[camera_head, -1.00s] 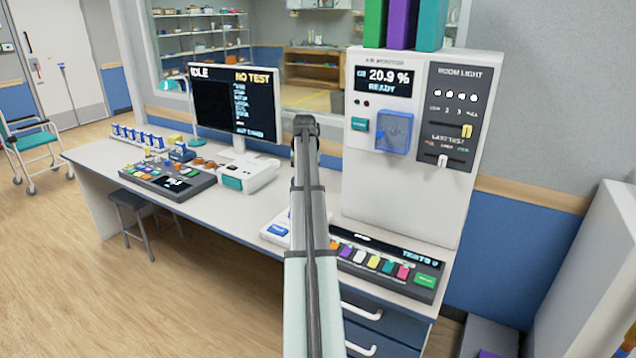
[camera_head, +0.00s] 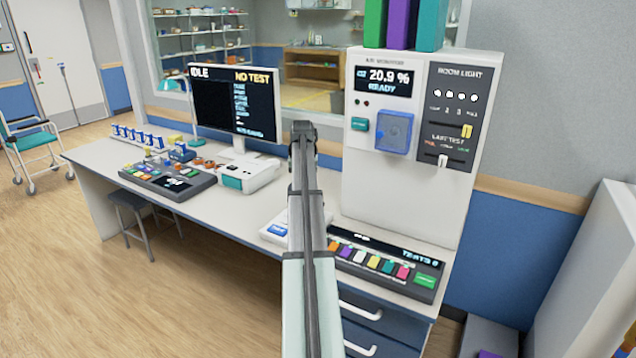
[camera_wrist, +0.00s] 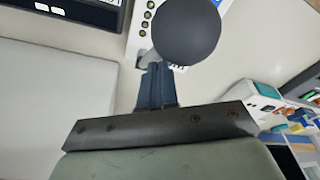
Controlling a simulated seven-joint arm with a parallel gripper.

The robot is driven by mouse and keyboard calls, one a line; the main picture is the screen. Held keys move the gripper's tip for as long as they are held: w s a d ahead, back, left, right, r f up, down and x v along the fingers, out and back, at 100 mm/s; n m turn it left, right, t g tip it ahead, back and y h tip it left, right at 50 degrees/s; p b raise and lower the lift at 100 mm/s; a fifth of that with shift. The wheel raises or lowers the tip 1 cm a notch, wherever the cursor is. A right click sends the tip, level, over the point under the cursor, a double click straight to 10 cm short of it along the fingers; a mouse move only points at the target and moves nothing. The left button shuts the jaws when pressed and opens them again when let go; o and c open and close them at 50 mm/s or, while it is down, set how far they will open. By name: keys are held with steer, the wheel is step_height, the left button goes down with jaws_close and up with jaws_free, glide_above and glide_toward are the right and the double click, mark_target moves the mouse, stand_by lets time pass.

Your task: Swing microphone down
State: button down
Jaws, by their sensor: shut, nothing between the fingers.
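The microphone's round dark grey head (camera_wrist: 187,30) shows large at the top of the wrist view. My gripper (camera_wrist: 156,70) is shut and empty, with its fingertips just below and left of that ball. The fingertips overlap the ball's lower edge in the picture, and I cannot tell whether they touch it. A white unit with a row of round buttons (camera_wrist: 146,22) lies below the ball. In the head view, a white unit with a blue patch (camera_head: 277,231) on the desk is partly covered by my arm. The microphone itself is hidden there behind my arm.
The desk (camera_head: 250,206) carries a monitor (camera_head: 236,105), a button console (camera_head: 168,180) at left and a panel of coloured keys (camera_head: 385,265) at right. A tall white air monitor cabinet (camera_head: 410,190) stands close to the right of my arm.

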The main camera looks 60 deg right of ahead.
steer(key=shift+a+f, duration=0.15)
steer(key=shift+d, duration=1.25)
steer(key=w+d+v, duration=0.1)
steer(key=v, duration=0.8)
steer(key=shift+d+r, duration=0.3)
steer(key=shift+r, duration=0.3)
